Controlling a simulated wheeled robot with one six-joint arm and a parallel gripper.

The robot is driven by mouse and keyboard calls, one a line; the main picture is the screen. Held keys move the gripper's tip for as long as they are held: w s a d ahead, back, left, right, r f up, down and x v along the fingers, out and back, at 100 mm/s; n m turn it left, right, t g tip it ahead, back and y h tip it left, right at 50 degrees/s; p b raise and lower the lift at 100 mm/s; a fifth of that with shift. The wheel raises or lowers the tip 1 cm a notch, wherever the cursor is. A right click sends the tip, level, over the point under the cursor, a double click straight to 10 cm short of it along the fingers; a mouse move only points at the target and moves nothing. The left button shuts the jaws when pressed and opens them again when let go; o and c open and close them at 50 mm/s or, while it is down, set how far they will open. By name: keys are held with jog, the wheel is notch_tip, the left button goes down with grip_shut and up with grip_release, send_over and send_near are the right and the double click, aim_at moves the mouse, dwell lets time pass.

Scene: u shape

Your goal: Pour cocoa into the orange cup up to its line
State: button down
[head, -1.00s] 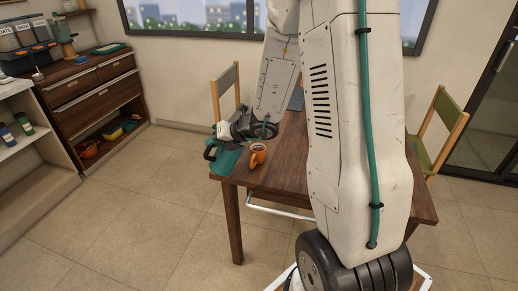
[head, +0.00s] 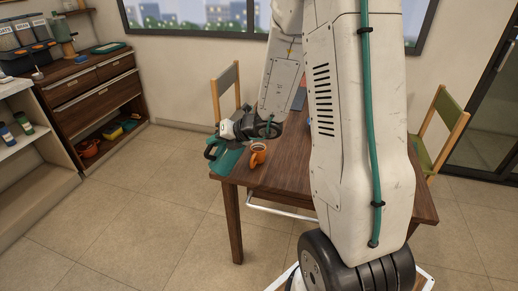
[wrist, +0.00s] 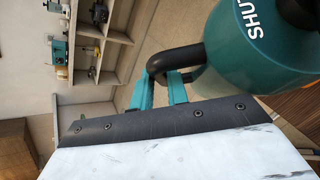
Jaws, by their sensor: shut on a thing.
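The orange cup (head: 258,154) stands upright near the left front corner of the wooden table (head: 285,172), with a dark surface showing inside it. I cannot make out its line or its level. My gripper (wrist: 162,85) is shut on the black handle of a teal jug (wrist: 250,55), which has white lettering. In the head view the teal jug (head: 230,162) is tilted just left of the cup, and my wrist partly covers it. The jug's mouth is hard to see, and no stream of cocoa is visible. The cup is not visible in the wrist view.
Wooden chairs stand behind the table (head: 228,92) and at its right (head: 440,130). A dark grey flat item (head: 298,97) lies farther back on the table. A drawer cabinet (head: 95,85) and white shelves (head: 30,130) stand at the left. The floor between is clear.

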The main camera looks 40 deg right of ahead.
jog(key=shift+d+r+y, duration=0.2)
jog(key=shift+d+y, duration=0.2)
jog(key=shift+d, duration=0.05)
dwell(1.0)
